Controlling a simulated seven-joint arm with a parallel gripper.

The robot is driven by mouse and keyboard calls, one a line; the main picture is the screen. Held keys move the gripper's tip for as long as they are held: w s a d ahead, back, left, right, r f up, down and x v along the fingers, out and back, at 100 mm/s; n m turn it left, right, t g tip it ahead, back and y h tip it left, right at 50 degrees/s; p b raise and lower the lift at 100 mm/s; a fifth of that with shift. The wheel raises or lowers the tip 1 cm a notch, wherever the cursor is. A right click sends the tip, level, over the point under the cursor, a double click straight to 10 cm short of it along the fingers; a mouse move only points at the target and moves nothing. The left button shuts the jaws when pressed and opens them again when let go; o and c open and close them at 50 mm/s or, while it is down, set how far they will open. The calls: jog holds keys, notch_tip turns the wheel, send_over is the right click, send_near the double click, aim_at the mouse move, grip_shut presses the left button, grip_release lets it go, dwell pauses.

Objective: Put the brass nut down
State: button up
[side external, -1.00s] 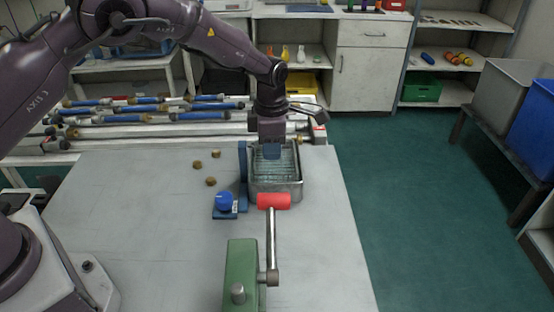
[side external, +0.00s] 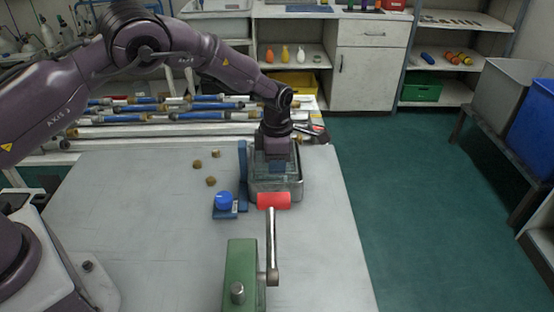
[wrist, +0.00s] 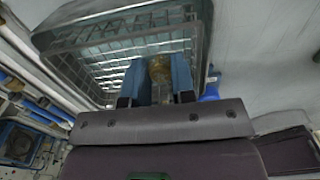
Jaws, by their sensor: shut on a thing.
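My gripper (wrist: 158,82) is shut on a brass nut (wrist: 160,70), which shows between the two blue fingers in the wrist view. In the side view the fingers (side external: 277,167) are down at the opening of the metal tray (side external: 278,191), and the nut is hidden there. Whether the nut touches the tray floor cannot be told.
Several similar brass pieces, such as one nut (side external: 211,181), lie on the table left of the tray. A blue stand with a round knob (side external: 223,200) is beside the tray. A red-handled lever (side external: 273,201) stands close in front.

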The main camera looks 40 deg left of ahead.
jog(key=shift+f, duration=0.25)
jog(key=o, duration=0.6)
jog(key=shift+r, duration=0.1)
jog(key=s+a+r+m+t, duration=0.1)
jog(key=s+r+m, duration=0.1)
jog(key=r, duration=0.9)
jog(key=s+a+r+m, duration=0.1)
jog(key=s+r+m, duration=0.1)
jog(key=r, duration=0.8)
jog(key=s+a+r+m+t+h, duration=0.1)
jog(key=s+a+r+m+t, duration=0.1)
jog(key=s+r+m, duration=0.7)
jog(key=s+m+t, duration=0.1)
jog(key=s+m, duration=0.3)
jog(key=s, duration=0.2)
jog(key=s+a+m, duration=0.1)
jog(key=s+m, duration=0.4)
jog(key=s, duration=0.2)
jog(key=s+a+m+t+y, duration=0.1)
jog(key=s+m, duration=0.4)
jog(key=s, duration=0.1)
jog(key=shift+s+f+t, duration=0.15)
jog(key=shift+f+t, duration=0.15)
jog(key=shift+f, duration=0.05)
